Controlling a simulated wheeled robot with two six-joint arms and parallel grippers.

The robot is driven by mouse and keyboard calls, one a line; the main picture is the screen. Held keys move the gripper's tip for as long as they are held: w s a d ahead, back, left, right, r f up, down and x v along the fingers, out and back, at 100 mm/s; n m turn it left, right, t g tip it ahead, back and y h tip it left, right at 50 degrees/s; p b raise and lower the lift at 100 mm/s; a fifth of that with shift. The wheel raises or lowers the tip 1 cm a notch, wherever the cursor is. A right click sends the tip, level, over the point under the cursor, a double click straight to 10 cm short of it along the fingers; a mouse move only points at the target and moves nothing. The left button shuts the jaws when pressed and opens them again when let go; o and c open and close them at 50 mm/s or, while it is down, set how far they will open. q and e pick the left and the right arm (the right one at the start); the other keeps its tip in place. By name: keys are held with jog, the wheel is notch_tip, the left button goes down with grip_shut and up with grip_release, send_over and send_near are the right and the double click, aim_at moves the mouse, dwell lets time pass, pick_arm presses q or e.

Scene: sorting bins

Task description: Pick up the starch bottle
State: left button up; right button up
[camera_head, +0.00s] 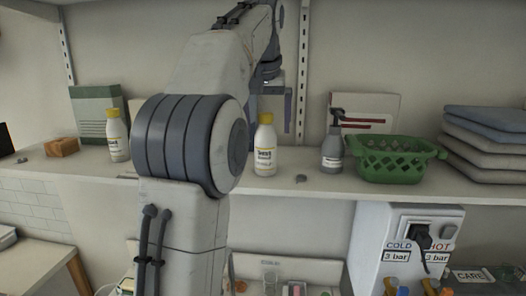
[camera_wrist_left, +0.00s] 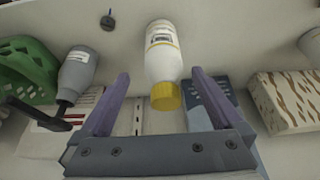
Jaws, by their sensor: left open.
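A white bottle with a yellow cap (camera_head: 265,146) stands upright on the shelf; its small label is too blurred to read surely. It also shows in the left wrist view (camera_wrist_left: 162,55), cap toward the gripper. A similar yellow-capped bottle (camera_head: 117,137) stands further left on the shelf; I cannot tell by label which is the starch. My right gripper is out of view.
A grey pump bottle (camera_head: 332,146), green basket (camera_head: 391,163) and folded cloths (camera_head: 487,150) stand to the right. A green-grey box (camera_head: 97,115) and orange block (camera_head: 62,147) are at left.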

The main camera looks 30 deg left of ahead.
aim_at(266, 140)
pick_arm(q)
jog(key=shift+p+x, duration=0.5)
jog(key=shift+x, duration=2.25)
jog(key=shift+s+a, duration=0.15)
jog(key=shift+a, duration=0.05)
grip_shut()
